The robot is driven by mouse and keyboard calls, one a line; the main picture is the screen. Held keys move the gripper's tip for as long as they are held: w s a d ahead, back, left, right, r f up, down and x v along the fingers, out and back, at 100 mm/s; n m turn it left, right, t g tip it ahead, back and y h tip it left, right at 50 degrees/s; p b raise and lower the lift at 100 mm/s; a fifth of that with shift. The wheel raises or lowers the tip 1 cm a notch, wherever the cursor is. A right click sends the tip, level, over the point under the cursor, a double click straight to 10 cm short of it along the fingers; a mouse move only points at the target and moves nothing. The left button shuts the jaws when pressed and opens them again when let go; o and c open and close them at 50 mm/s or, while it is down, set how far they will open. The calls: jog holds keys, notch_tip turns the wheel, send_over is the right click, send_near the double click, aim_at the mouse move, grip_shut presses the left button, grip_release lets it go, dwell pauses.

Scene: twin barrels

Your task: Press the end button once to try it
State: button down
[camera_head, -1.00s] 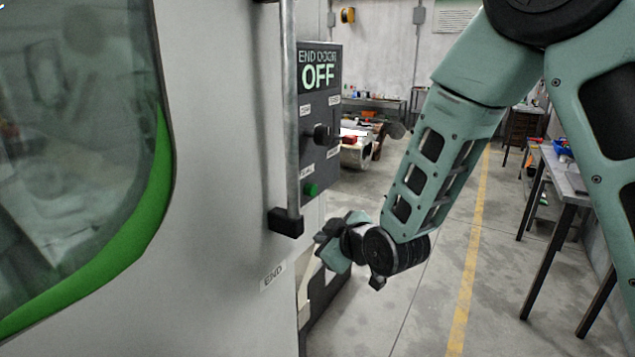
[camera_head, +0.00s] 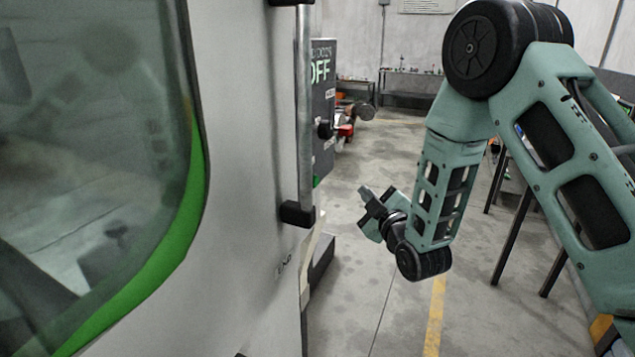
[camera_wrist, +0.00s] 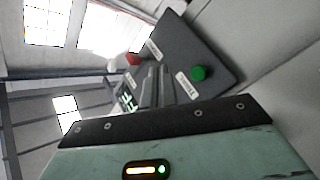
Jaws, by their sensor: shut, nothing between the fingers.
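A dark control panel (camera_head: 323,95) stands edge-on at the side of the white machine, with a lit display reading OFF. The green button (camera_head: 316,181) is low on it, mostly turned from view. In the wrist view the green button (camera_wrist: 198,73) is plain, right of my fingers, beside a white label. My gripper (camera_head: 368,205) is to the right of the panel and lower than most of it, apart from it. In the wrist view my gripper (camera_wrist: 156,72) has its fingers together and empty, overlapping the panel in the picture. The display's green characters (camera_wrist: 127,99) are partly hidden.
A vertical door handle (camera_head: 304,110) juts from the machine door, left of the panel. A black knob (camera_head: 326,130) sticks out of the panel. A red part (camera_wrist: 132,59) shows at its edge in the wrist view. The floor (camera_head: 375,290) around my gripper is clear.

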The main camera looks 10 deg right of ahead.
aim_at(318, 179)
jog(key=w+a, duration=0.5)
jog(key=a, duration=0.2)
jog(key=shift+p, duration=0.35)
jog(key=shift+w+a, duration=0.1)
jog(key=shift+a, duration=0.05)
dwell(1.8)
jog(key=shift+w+a+b, duration=0.2)
jog(key=shift+a+b, duration=0.05)
jog(key=shift+b, duration=0.1)
jog(key=shift+w+a+b, duration=0.3)
jog(key=shift+w+a, duration=0.1)
jog(key=shift+a, duration=0.15)
dwell(0.9)
jog(key=shift+s+d, duration=0.1)
jog(key=shift+s+d+b, duration=0.35)
jog(key=shift+s+d, duration=0.2)
jog(key=shift+d, duration=0.2)
